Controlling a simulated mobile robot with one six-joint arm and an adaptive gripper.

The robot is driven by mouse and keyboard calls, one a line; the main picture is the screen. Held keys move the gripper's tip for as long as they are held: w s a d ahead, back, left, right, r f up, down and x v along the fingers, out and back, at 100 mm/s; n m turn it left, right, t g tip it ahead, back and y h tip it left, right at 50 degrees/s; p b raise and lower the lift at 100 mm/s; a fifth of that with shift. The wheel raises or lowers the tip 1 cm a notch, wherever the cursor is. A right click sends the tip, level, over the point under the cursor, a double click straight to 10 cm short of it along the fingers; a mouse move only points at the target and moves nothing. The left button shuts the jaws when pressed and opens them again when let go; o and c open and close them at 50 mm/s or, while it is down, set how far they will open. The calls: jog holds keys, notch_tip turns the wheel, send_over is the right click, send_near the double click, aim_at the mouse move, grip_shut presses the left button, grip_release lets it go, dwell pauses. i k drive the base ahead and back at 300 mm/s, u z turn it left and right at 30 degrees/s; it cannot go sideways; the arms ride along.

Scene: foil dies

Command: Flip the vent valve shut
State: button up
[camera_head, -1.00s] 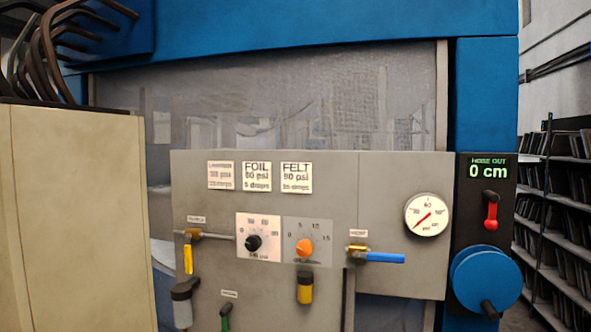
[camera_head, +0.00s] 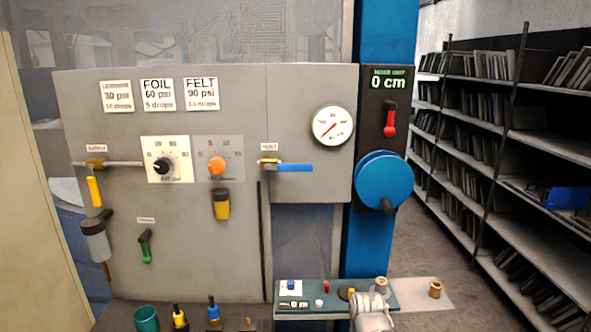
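The vent valve (camera_head: 294,167) is on the grey control panel (camera_head: 310,100), right of the orange knob, under a small label that appears to read VENT. Its blue lever lies horizontal, pointing right from a brass body (camera_head: 269,161). The lever is unobstructed in the head view. My gripper cannot be made out; a pale grey jointed part at the bottom edge may belong to my arm, but I cannot tell.
A yellow-handled valve (camera_head: 94,190) hangs lever-down at left. A green tray (camera_head: 300,314) with small parts lies below. Shelves (camera_head: 495,130) stand at right, beyond clear floor.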

aim_at(298, 167)
jog(key=z, duration=1.25)
jog(key=k, duration=0.8)
jog(key=u, duration=1.25)
